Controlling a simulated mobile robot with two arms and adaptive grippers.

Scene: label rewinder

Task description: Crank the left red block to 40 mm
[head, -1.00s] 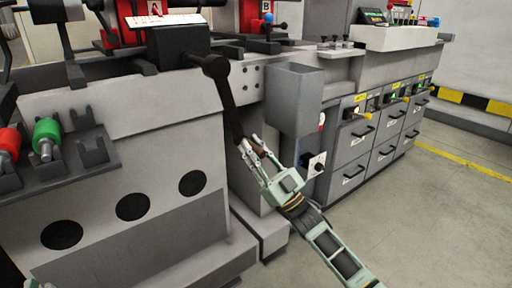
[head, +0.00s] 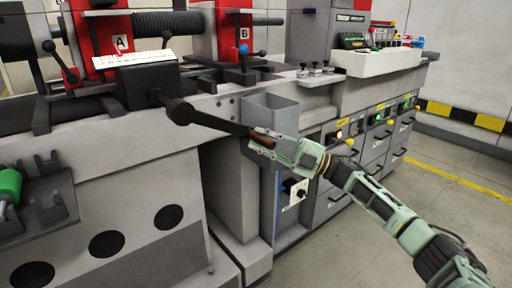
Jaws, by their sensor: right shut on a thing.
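The left red block (head: 104,35), labelled A, stands on the machine bed beside a white scale strip (head: 134,63). I cannot read its numbers. A second red block (head: 234,32), labelled B, stands further right. The black crank (head: 207,120) runs from its hub below the scale out to the right, sloping slightly down. My right gripper (head: 262,140) is shut on the brown crank handle (head: 264,138) at the crank's outer end, partly hiding it. My left gripper is not in view.
A grey open bin (head: 270,117) hangs on the machine front just behind the handle. Grey drawer cabinets (head: 375,150) stand to the right. Black levers (head: 63,62) stick up by block A. The floor (head: 430,180) at the right is clear.

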